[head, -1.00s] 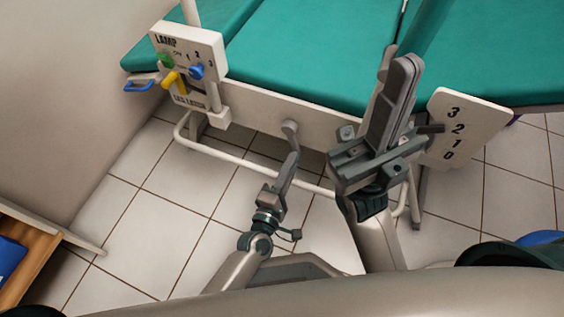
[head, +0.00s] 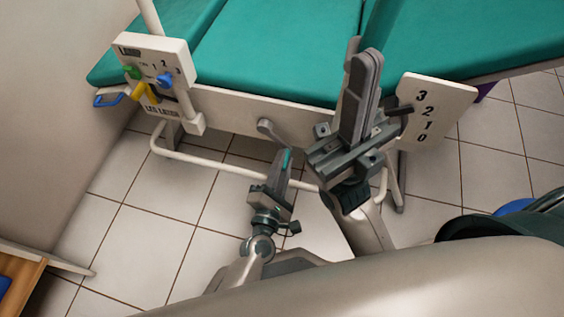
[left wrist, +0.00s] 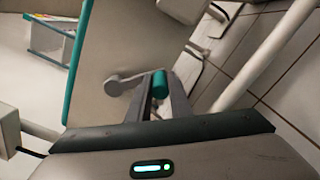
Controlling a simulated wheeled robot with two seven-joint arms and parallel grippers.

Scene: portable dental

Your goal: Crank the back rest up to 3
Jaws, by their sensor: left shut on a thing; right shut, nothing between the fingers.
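The crank (head: 270,130) is a grey arm on the side of the green couch, with a teal handle (head: 287,158). My left gripper (head: 283,160) is shut on the teal handle. In the left wrist view the handle (left wrist: 159,84) sits between the fingertips, and the grey crank arm (left wrist: 125,84) reaches left from it. The back rest (head: 470,40) is the green pad at right. A white scale plate (head: 440,100) beside it reads 3, 2, 1, 0. My right gripper (head: 365,65) is shut and empty, pointing up in front of the couch. I cannot tell the pointer's reading.
A white panel (head: 150,48) with coloured knobs and a blue handle (head: 108,101) is at the couch's left. A white tubular frame (head: 200,160) runs below. A wooden edge (head: 20,278) is at lower left. Tiled floor (head: 135,215) is open between.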

